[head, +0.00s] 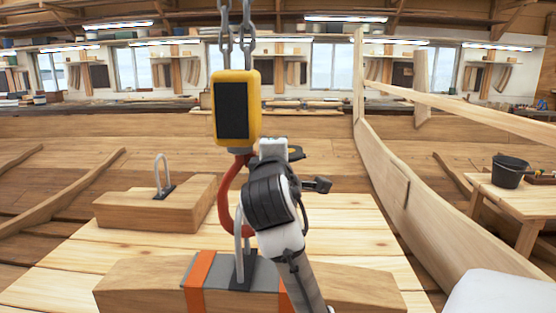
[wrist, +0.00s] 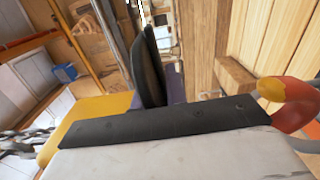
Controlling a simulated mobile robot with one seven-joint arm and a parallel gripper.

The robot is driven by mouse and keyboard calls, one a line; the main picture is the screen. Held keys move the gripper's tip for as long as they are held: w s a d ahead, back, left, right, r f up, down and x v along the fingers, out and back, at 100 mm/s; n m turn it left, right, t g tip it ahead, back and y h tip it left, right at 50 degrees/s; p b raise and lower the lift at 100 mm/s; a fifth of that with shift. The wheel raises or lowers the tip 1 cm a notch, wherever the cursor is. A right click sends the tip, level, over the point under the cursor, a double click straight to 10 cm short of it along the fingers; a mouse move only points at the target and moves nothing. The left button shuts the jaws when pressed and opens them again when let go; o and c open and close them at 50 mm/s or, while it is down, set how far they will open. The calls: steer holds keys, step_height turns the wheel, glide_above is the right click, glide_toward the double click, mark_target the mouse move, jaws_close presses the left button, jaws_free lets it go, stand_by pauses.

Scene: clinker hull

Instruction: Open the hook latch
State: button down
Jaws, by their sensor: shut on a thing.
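A yellow hoist block (head: 237,108) with a dark face hangs on chains, and a red hook (head: 229,195) curves below it. The hook passes at the grey metal loop (head: 238,245) on a strapped wooden block (head: 140,283). My gripper (head: 268,152) is beside the hook's top, just under the hoist block, and is shut on the hook latch, which my gripper hides. In the wrist view, the dark fingers (wrist: 152,68) stand close together, the hoist's yellow body (wrist: 95,112) is at left and the orange-red hook (wrist: 298,105) at right.
A second wooden block (head: 150,207) with a metal loop stands behind at left on the pale plank table (head: 55,262). A curved hull plank (head: 395,185) rises at right. A black bucket (head: 509,172) stands on a side bench.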

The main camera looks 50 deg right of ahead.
steer(key=shift+a+r+n, duration=0.15)
steer(key=shift+r+n, duration=0.15)
steer(key=shift+r, duration=0.1)
steer(key=c, duration=1.5)
jaws_free()
steer(key=shift+c, duration=0.2)
steer(key=shift+f, duration=0.1)
steer(key=shift+s+a+f, duration=0.1)
steer(key=shift+s+a, duration=0.15)
steer(key=shift+a, duration=0.05)
steer(key=b+v, duration=0.4)
steer(key=v, duration=0.9)
